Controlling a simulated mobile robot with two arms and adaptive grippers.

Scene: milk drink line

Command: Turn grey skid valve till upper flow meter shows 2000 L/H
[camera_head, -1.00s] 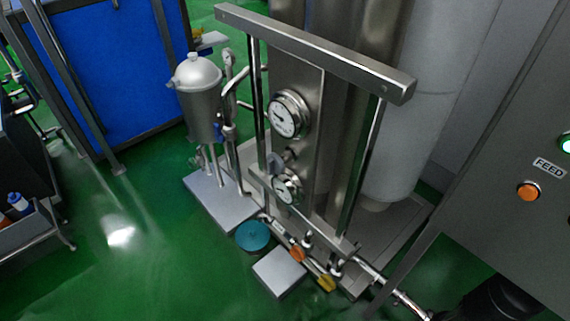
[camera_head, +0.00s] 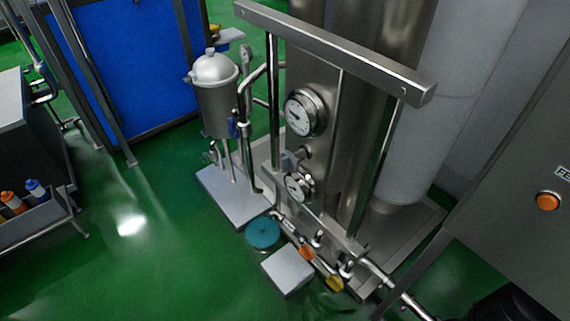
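A steel skid with a frame stands in the middle of the head view. Its upper round gauge (camera_head: 305,113) has a white dial; the reading is too small to make out. A lower round gauge (camera_head: 299,187) sits below it, partly behind a frame bar. A small grey valve handle (camera_head: 290,160) shows between the two gauges. An orange handle (camera_head: 306,254) and a yellow handle (camera_head: 335,283) sit on the low pipe at the skid's foot. Neither of my grippers is in view.
A steel vessel (camera_head: 214,95) on a grey plinth stands left of the skid. A teal round lid (camera_head: 262,232) and a grey block (camera_head: 287,273) lie on the floor in front. A control cabinet with an orange button (camera_head: 547,201) is at right. Green floor (camera_head: 150,265) is open at front left.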

